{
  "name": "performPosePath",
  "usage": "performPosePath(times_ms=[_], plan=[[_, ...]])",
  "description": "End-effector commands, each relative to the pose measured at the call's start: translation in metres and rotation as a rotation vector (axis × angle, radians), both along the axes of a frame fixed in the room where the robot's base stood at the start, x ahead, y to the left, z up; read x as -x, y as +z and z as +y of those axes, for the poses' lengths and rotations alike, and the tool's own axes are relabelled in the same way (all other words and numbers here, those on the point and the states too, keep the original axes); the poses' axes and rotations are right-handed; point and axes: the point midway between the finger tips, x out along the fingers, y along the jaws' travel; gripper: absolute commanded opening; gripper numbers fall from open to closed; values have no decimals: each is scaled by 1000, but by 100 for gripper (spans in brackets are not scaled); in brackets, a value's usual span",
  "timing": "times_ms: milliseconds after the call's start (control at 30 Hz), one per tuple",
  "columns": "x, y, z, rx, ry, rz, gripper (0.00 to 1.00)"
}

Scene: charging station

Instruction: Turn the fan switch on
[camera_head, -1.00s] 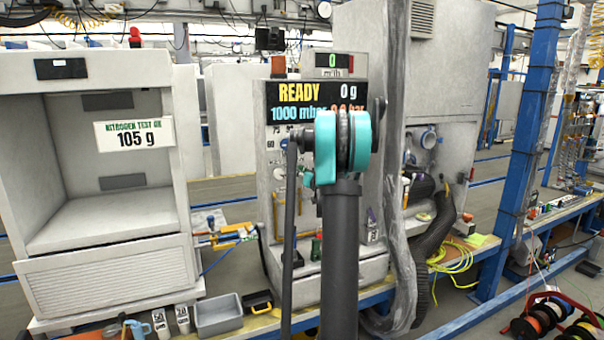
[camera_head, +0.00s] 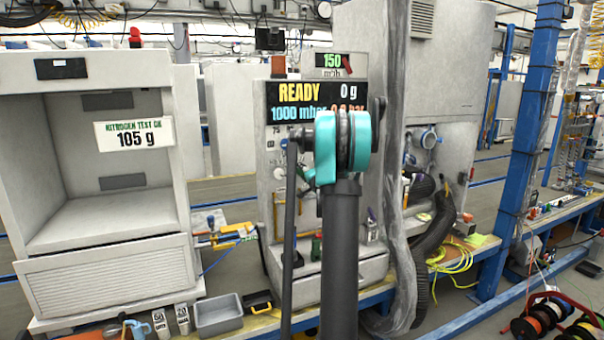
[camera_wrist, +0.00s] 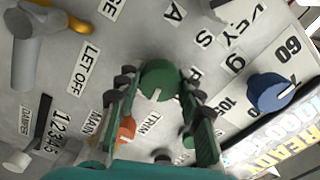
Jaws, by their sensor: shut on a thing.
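The small display (camera_head: 330,60) on top of the charging machine reads 150 with m3/h under it. A small red piece (camera_head: 347,65) stands tilted at its right; I cannot tell for sure that it is the fan switch. In the wrist view, my gripper (camera_wrist: 156,80) has its two dark fingers closed on either side of a round green knob (camera_wrist: 158,92) with a white pointer line. A label reading TRIM lies below the knob. In the head view my arm hides the gripper and this part of the panel.
A blue knob (camera_wrist: 268,92) with numbers is at the right of the panel, and an orange knob (camera_wrist: 127,129) sits close by the left finger. A grey handle (camera_wrist: 25,50) is at the upper left. The READY display (camera_head: 300,92) is above the panel.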

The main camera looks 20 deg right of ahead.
Motion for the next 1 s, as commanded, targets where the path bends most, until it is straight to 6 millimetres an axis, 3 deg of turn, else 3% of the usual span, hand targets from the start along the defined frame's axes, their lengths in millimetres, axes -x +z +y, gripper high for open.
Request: performPosePath(times_ms=[400, 967, 1000], plan=[[0, 0, -1, -190, -1, 7, 8], [0, 0, -1, -218, -2, 8, 8], [0, 0, -1, -218, -2, 8, 40]])
